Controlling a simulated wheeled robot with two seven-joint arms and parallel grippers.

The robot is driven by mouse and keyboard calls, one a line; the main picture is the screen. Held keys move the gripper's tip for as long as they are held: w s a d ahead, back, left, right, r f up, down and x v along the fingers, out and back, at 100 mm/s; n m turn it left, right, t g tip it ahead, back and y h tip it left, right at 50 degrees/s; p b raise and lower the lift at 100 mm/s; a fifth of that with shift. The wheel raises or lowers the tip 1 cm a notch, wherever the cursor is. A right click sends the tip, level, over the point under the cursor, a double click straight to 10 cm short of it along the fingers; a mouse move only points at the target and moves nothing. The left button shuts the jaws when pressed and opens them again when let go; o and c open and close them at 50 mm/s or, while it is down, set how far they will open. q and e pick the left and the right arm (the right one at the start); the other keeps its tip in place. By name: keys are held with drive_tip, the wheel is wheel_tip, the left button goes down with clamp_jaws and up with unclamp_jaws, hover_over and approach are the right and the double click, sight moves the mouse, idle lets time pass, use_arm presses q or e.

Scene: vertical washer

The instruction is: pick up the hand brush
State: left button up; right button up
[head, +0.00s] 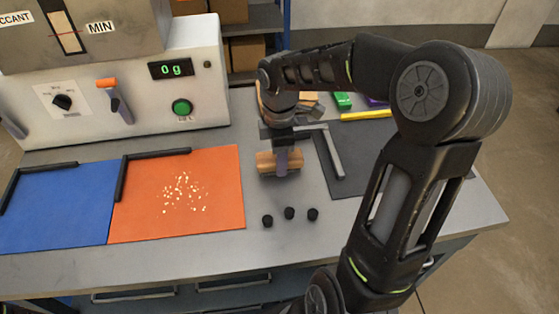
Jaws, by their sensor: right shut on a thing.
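The hand brush (264,163) shows as a light wooden block at the middle of the grey table, just right of the orange mat. My right gripper (282,165) reaches down over it from behind and is shut on it, with one grey finger across its near side. The brush's bristles are not clear to see. I cannot tell whether the brush touches the table. My left gripper is not in view.
An orange mat (225,205) with scattered pale bits and a blue mat (60,205) lie left, edged by black bars. Several black knobs (289,213) stand in front of the brush. A machine (140,90) stands behind. A dark mat (345,180) lies right.

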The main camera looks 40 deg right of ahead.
drive_tip(key=shift+c, duration=0.6)
drive_tip(key=shift+r, duration=0.1)
drive_tip(key=shift+r, duration=0.25)
wheel_tip(320, 180, up, 9)
drive_tip(key=shift+r, duration=0.2)
